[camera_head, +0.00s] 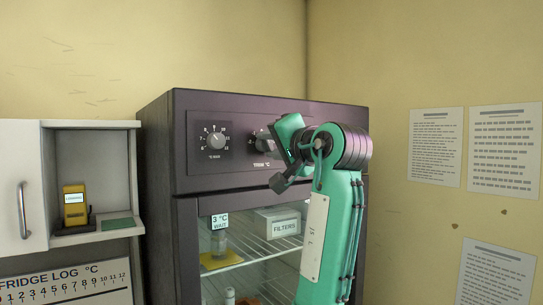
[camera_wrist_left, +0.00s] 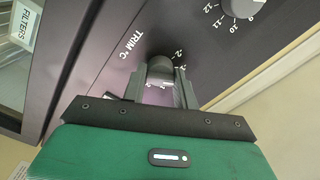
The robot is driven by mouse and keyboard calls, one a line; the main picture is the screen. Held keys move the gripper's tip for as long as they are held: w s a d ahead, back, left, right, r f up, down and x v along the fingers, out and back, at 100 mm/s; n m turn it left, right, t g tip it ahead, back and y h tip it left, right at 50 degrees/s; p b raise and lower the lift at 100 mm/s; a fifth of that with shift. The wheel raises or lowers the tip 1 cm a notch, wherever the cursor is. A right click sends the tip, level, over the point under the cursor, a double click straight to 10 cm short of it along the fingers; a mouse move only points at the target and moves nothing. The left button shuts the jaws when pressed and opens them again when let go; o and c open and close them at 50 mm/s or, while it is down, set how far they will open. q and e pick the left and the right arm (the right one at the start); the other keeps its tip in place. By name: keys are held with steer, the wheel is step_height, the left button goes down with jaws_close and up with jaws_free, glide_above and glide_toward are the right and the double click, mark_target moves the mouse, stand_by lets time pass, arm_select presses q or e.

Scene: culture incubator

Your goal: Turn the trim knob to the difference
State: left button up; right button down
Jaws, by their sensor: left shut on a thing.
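The trim knob (camera_wrist_left: 160,70) is a dark round knob on the incubator's dark panel, beside the "TRIM °C" lettering. My left gripper (camera_wrist_left: 163,88) is shut on it, with one finger on each side. Small white scale marks show around the knob, partly covered by the fingers; I cannot read its setting. In the head view the trim knob (camera_head: 264,144) is partly hidden behind my green left gripper (camera_head: 278,146). A second knob (camera_head: 216,140) with a numbered dial sits to its left; it also shows at the top of the wrist view (camera_wrist_left: 243,4). My right gripper is not in view.
Below the panel, the glass door (camera_head: 250,262) shows a "3 °C WAIT" tag (camera_head: 219,221) and a "FILTERS" box (camera_head: 279,224). A yellow device (camera_head: 75,208) stands on the left shelf. A "FRIDGE LOG °C" scale (camera_head: 66,286) is below. Papers (camera_head: 436,147) hang on the right wall.

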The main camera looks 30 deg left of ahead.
arm_select(q)
steer(key=shift+f+n+b, duration=0.15)
steer(key=shift+n+b, duration=0.35)
steer(key=shift+n, duration=0.4)
steer(key=o, duration=1)
steer(key=shift+c, duration=0.2)
steer(key=shift+d, duration=0.1)
steer(key=shift+s+d+b, duration=0.15)
steer(key=shift+d+b, duration=0.15)
steer(key=shift+b, duration=0.1)
steer(key=b+v, duration=0.5)
steer(key=v, duration=0.8)
